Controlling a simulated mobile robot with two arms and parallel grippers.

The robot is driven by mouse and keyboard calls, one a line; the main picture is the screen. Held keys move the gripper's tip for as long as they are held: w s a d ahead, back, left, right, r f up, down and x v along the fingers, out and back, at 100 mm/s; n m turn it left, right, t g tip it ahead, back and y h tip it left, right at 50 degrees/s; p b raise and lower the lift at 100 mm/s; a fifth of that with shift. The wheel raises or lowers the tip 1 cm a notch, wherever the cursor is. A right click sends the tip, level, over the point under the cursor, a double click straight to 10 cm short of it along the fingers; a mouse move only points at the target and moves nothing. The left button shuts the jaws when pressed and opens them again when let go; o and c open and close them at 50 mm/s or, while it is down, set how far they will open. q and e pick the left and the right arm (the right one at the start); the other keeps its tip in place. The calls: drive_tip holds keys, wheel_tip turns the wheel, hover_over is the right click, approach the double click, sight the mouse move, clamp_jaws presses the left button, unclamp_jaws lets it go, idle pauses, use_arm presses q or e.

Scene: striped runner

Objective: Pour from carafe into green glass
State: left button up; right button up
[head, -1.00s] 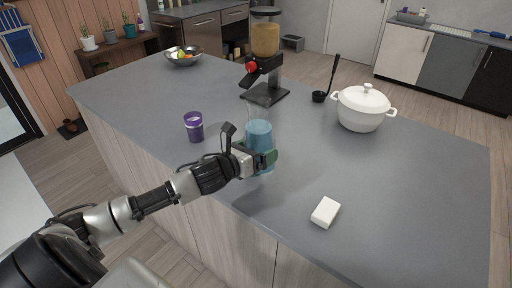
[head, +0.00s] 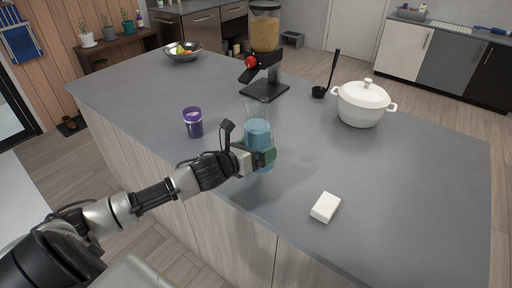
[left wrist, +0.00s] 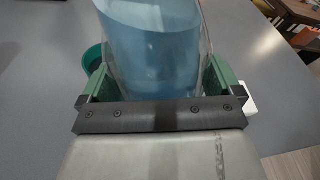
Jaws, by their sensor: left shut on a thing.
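The clear carafe (head: 257,133) with blue liquid stands upright near the counter's front edge. My left gripper (head: 262,159) is shut on its lower part, with the green-padded fingers on either side. I cannot tell whether its base touches the counter. In the left wrist view the carafe (left wrist: 150,50) fills the space between the fingers (left wrist: 153,90). A round green rim, likely the green glass (left wrist: 92,58), shows past the left finger, partly hidden by finger and carafe. I cannot make the glass out in the head view. My right gripper is not in view.
A purple cup (head: 193,122) stands left of the carafe. A dispenser (head: 264,50) stands behind it. A white pot (head: 363,104), a black ladle (head: 320,92) and a white block (head: 325,207) are to the right. The counter (head: 420,190) at right front is clear.

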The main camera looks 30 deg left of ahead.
use_arm(q)
drive_tip(key=shift+s+d+f+n+b, duration=0.15)
drive_tip(key=shift+f+b, duration=0.05)
drive_tip(key=shift+f, duration=0.6)
drive_tip(key=shift+s+d+f+n+b, duration=0.15)
drive_tip(key=shift+f, duration=0.6)
drive_tip(key=shift+s+d+r+n+g+p, duration=0.2)
drive_tip(key=shift+s+d+n+g+p, duration=0.15)
drive_tip(key=shift+p, duration=0.7)
drive_tip(key=shift+f, duration=0.1)
drive_tip(key=shift+s+d+g+p, duration=0.15)
drive_tip(key=shift+g+p, duration=0.2)
drive_tip(key=shift+p, duration=0.4)
drive_tip(key=shift+s+d+n+p, duration=0.15)
drive_tip(key=shift+n+p, duration=0.2)
drive_tip(key=shift+p, duration=0.1)
